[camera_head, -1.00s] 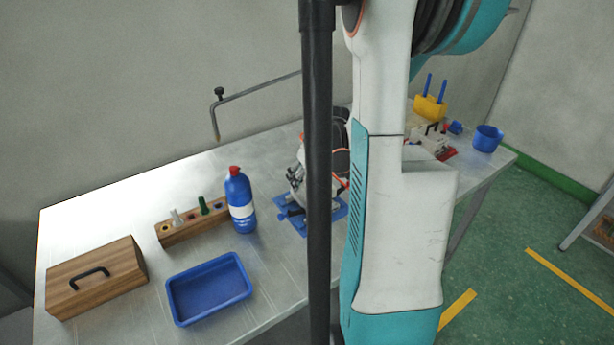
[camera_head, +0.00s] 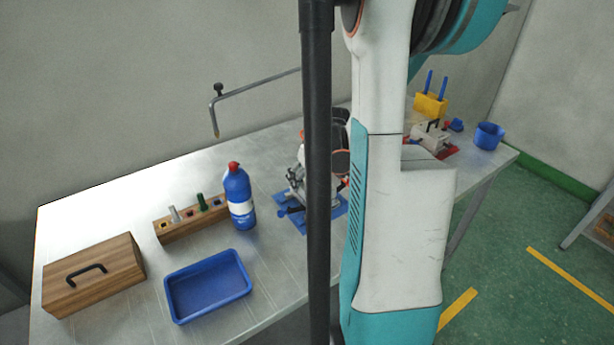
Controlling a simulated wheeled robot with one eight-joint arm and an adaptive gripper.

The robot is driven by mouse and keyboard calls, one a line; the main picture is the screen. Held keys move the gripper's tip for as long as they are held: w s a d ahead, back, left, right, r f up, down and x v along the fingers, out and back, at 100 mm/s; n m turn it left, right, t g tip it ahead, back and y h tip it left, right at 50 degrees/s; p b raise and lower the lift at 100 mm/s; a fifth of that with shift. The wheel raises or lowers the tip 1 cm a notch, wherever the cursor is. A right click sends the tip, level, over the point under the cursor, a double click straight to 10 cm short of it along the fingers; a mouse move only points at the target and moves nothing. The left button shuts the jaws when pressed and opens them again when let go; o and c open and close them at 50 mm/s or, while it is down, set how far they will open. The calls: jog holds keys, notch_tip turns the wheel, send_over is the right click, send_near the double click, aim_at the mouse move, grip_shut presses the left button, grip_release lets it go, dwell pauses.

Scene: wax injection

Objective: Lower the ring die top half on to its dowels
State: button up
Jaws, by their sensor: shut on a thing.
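My gripper (camera_head: 293,179) shows only in part at the left edge of the black post, above the blue base plate (camera_head: 291,222). It is shut on a small grey metal piece (camera_head: 297,197), apparently the ring die top half. The post and my arm hide much of this spot. The dowels and the die's lower half cannot be made out. I cannot tell whether the held piece touches anything below it.
A blue bottle (camera_head: 239,197) stands close left of the plate. A wooden rack (camera_head: 178,230), a blue tray (camera_head: 206,287) and a wooden box (camera_head: 93,275) are farther left. A bent metal rod (camera_head: 245,88) rises behind. A blue cup (camera_head: 488,136) and yellow block (camera_head: 430,106) stand right.

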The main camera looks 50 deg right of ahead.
jog(key=shift+f+b, duration=0.3)
jog(key=shift+f, duration=0.1)
jog(key=o, duration=1.7)
jog(key=v, duration=1.2)
